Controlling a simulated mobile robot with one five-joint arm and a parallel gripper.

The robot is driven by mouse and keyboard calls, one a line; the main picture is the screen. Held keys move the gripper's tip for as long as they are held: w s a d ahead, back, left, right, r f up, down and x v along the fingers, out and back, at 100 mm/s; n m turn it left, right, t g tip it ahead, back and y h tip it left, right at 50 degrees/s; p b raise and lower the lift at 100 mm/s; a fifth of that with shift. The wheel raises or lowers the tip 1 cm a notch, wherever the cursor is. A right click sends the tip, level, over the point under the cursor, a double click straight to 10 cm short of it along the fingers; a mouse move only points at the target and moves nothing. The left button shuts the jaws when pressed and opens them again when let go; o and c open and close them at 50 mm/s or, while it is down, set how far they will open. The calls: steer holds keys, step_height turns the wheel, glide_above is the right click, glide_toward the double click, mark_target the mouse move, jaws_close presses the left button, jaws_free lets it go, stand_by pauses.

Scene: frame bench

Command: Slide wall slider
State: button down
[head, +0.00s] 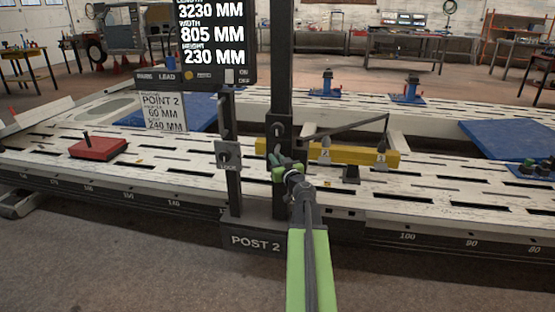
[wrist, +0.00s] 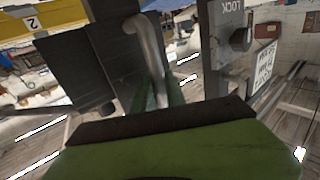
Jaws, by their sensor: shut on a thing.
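A dark upright post (head: 282,60) rises from a base marked POST 2 (head: 256,242). A dark slider block (head: 279,126) sits on this post. A grey bent handle (wrist: 149,48) stands out beside a dark panel (wrist: 95,65) in the wrist view. My gripper (head: 279,164) is at the front of the post, just below the block, and is shut on the handle. Its green and black jaw fills the lower part of the wrist view and hides the lower end of the handle. A lock plate with a knob (head: 228,156) is left of my gripper; it also shows in the wrist view (wrist: 238,38).
A yellow bar (head: 355,153) with a dark arm above it is right of the post. A display screen (head: 212,40) hangs at upper left. A red block (head: 98,148) lies on the slotted white bench (head: 190,150). Open floor (head: 130,260) is in front.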

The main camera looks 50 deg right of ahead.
mark_target(275, 132)
step_height(275, 132, up, 11)
steer(key=p, duration=1)
steer(key=shift+p, duration=0.4)
steer(key=shift+f, duration=0.2)
steer(key=c, duration=1.6)
jaws_free()
steer(key=shift+f, duration=0.1)
steer(key=shift+c, duration=0.2)
